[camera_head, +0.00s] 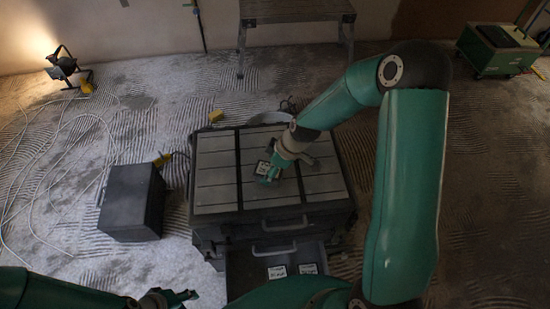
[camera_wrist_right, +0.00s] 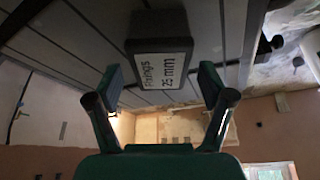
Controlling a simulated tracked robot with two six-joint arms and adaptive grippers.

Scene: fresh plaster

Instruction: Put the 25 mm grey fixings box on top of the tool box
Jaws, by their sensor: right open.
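The grey fixings box (camera_wrist_right: 160,45), with a white label reading "Fixings 25 mm", sits on the grooved lid of the tool box (camera_head: 215,175). The gripper partly hides the box in the head view. My left gripper (camera_head: 172,296) is low at the bottom edge, away from the tool box; its opening is unclear.
An open drawer (camera_head: 240,275) at the tool box front holds two labelled boxes (camera_head: 277,271) (camera_head: 308,268). A dark case (camera_head: 131,202) stands to the left. A work lamp (camera_head: 63,64) with loose cables, a step platform (camera_head: 290,12) and a green machine (camera_head: 497,50) stand further back.

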